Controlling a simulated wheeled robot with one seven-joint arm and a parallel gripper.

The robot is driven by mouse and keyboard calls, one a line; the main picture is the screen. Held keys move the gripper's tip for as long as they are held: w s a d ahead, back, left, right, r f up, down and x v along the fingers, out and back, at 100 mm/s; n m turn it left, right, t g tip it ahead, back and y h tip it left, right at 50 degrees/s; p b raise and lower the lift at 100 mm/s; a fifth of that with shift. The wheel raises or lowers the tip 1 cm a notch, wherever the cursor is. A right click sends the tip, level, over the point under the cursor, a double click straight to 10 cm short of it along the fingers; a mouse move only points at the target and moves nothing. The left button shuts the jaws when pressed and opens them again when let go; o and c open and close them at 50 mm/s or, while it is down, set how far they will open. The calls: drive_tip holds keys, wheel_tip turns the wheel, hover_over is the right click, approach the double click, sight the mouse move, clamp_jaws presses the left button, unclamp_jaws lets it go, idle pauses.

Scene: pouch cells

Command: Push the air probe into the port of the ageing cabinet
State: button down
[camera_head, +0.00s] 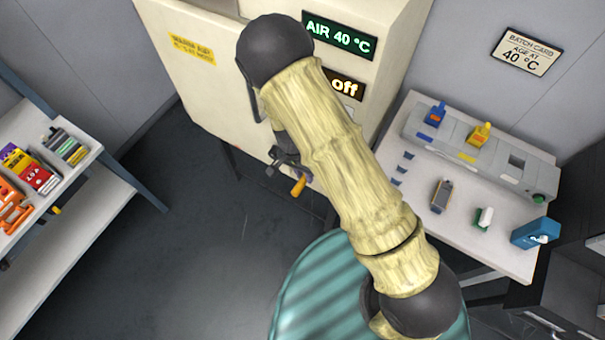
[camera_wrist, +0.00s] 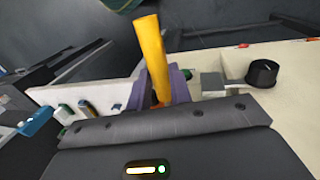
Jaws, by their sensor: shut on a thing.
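The ageing cabinet (camera_head: 205,88) is a cream box at the top of the head view, with a green "AIR 40 °C" display (camera_head: 339,36) and an "off" display (camera_head: 344,86). Its cream face appears at right in the wrist view (camera_wrist: 297,88). My gripper (camera_head: 284,162) is shut on the air probe, whose orange handle (camera_head: 299,186) sticks out below the jaws in front of the cabinet. In the wrist view the handle (camera_wrist: 149,52) rises between the purple-grey fingers (camera_wrist: 163,92). The probe's tip and the port are hidden, so I cannot tell whether they touch.
A black knob (camera_wrist: 262,73) stands on the cabinet near the fingers. A white table (camera_head: 415,225) at right holds a grey rack (camera_head: 465,150), small items and a blue box (camera_head: 535,233). A shelf with coloured packs (camera_head: 32,172) stands at left. The floor between is clear.

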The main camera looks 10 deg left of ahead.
drive_tip(key=shift+w+d, duration=0.4)
drive_tip(key=shift+w, duration=0.55)
drive_tip(key=shift+w+d, duration=0.4)
drive_tip(key=shift+w, duration=0.5)
drive_tip(key=shift+w+d, duration=0.4)
drive_tip(key=shift+w, duration=0.55)
drive_tip(key=c, duration=1.2)
unclamp_jaws()
